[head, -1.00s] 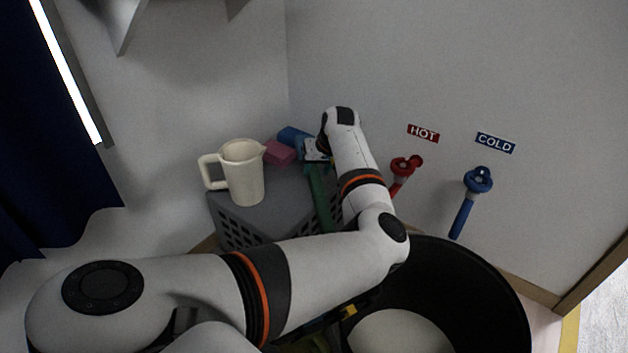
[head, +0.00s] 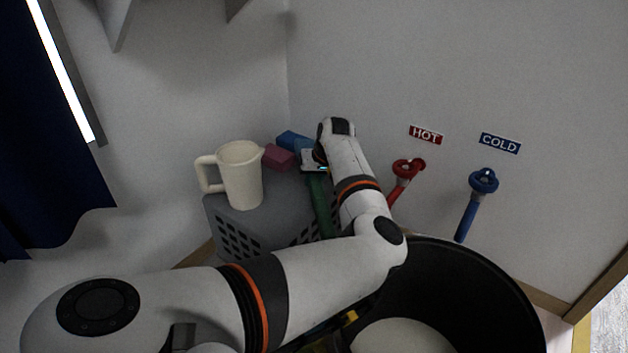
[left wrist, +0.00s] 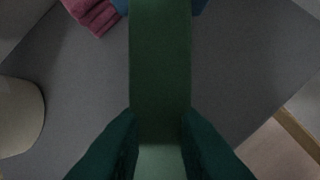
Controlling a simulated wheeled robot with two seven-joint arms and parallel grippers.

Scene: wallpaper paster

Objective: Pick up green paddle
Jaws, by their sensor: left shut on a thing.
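The green paddle (head: 319,205) lies along the right part of the grey crate's top in the head view, partly hidden by my left arm. In the left wrist view the green paddle (left wrist: 160,70) runs up the middle of the picture. My left gripper (left wrist: 160,140) is shut on it, one dark finger on each side. In the head view my left gripper (head: 315,160) shows at the paddle's far part, mostly behind the wrist. Whether the paddle touches the crate top cannot be told. My right gripper is not in view.
Red (head: 405,178) and blue (head: 474,200) taps stick out from the right wall.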

